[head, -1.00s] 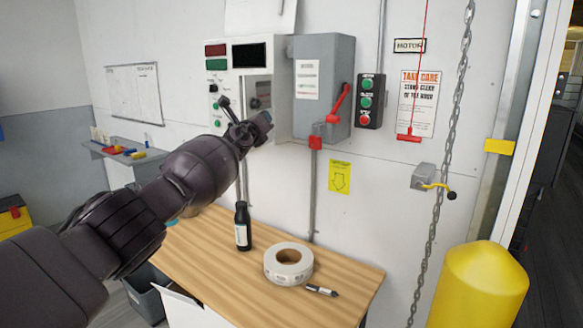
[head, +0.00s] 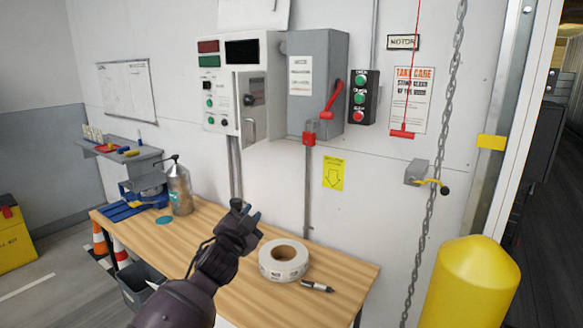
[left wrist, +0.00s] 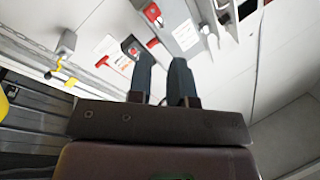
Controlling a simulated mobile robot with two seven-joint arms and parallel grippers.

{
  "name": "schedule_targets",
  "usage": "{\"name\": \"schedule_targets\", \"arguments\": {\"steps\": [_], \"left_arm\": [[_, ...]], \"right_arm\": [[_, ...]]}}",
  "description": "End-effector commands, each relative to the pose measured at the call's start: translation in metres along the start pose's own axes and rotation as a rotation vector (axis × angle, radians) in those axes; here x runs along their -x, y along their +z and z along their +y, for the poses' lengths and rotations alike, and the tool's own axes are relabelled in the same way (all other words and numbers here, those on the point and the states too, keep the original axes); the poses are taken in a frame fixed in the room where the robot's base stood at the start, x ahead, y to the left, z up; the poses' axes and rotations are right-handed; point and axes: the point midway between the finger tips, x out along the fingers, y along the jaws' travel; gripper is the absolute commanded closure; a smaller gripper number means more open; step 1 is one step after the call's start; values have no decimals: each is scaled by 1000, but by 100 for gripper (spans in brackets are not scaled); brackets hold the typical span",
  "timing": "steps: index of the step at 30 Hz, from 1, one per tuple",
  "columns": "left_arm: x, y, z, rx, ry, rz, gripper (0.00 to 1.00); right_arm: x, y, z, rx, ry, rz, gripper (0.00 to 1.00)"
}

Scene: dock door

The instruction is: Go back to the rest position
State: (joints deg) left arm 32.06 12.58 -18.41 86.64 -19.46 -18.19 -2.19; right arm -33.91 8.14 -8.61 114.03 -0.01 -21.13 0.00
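My left gripper (head: 247,209) is in the lower middle of the head view, over the wooden workbench (head: 340,275) and left of the white tape roll (head: 284,262). In the left wrist view its two dark fingers (left wrist: 161,68) stand a little apart with nothing between them. It appears empty and clear of the wall panels. My right gripper is in neither view. The dark bottle is hidden behind my left gripper and arm.
A control box (head: 222,92) with an open door, a grey switch box (head: 314,95) with a red lever and a button station (head: 364,98) are on the wall. A marker (head: 317,287) and a metal spray bottle (head: 179,190) are on the bench. A yellow bollard (head: 475,285) stands right.

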Motion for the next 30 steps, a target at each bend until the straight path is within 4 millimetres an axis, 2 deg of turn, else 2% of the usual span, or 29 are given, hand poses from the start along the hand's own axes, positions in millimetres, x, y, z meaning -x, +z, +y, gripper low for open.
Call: {"name": "schedule_targets", "arguments": {"steps": [1,3,8,15,23,30], "left_arm": [[19,15,8,65,8,-23,80],[43,31,16,148,16,-50,80],[99,66,32,312,26,-120,80],[190,114,52,498,20,-235,80],[295,162,74,614,-4,-392,80],[402,208,107,653,-13,-595,80]], "right_arm": [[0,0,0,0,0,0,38],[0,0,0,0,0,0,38],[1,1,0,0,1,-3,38],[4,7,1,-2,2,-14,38],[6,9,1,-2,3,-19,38],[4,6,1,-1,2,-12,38]]}}
